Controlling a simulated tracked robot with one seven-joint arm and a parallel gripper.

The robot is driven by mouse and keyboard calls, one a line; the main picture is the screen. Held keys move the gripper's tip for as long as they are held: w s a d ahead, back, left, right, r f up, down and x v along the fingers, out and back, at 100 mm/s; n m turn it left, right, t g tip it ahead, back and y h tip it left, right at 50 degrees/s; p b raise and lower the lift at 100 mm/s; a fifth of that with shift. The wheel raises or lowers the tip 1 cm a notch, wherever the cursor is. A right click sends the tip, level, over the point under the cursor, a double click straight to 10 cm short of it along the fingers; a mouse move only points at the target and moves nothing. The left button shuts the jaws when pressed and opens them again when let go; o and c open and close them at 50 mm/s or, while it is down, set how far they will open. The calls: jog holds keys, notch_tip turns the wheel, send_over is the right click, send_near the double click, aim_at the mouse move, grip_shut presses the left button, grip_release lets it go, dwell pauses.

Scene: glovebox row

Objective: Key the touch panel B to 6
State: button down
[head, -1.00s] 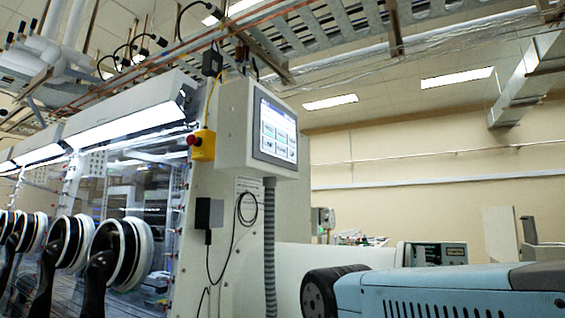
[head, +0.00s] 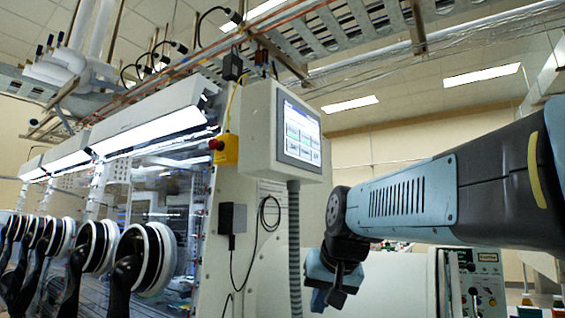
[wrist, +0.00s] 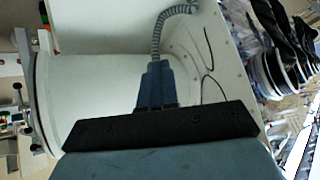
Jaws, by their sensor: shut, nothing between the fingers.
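The touch panel (head: 298,133) is a lit screen with several buttons, set in a white box on the end of the glovebox row. Its letter and the button labels are too small to read. The panel screen is not in the wrist view. My gripper (wrist: 155,80) shows shut and empty in the wrist view, in front of a white cylinder. In the head view the end of my arm (head: 335,285) hangs bent down, below and right of the panel, well apart from it. The fingertips are hard to make out there.
A yellow box with a red button (head: 225,149) sits just left of the panel. A grey conduit (head: 294,235) runs down beneath it. A white cylinder (wrist: 100,95) lies close to my gripper. Glove ports (head: 145,258) line the left. Space right of the screen is open.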

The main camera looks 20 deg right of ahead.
jog(key=w+d+r+m+t, duration=0.2)
jog(key=w+d+r+m, duration=0.15)
jog(key=w+r, duration=0.45)
jog(key=w+d+r+m+t, duration=0.2)
jog(key=w+d+r, duration=0.3)
jog(key=r, duration=0.6)
jog(key=w+d+r+m+t+h, duration=0.1)
jog(key=w+d+r+m, duration=0.1)
jog(key=d+r, duration=0.5)
jog(key=w+d+r+m+t, duration=0.2)
jog(key=d+r, duration=0.4)
jog(key=r, duration=0.4)
jog(key=shift+w+d+t+h, duration=0.3)
jog(key=shift+w+d+h, duration=0.1)
jog(key=shift+w, duration=0.45)
jog(key=shift+a, duration=0.1)
send_near(320, 160)
jog(key=w+d+f, duration=0.1)
jog(key=w+d, duration=0.1)
jog(key=shift+w+a+f, duration=0.2)
jog(key=shift+w+a, duration=0.45)
jog(key=shift+w, duration=0.25)
jog(key=shift+w+a, duration=0.1)
jog(key=shift+w, duration=0.05)
jog(key=shift+w+a+r, duration=0.1)
jog(key=shift+w+a, duration=0.05)
jog(key=shift+w, duration=0.05)
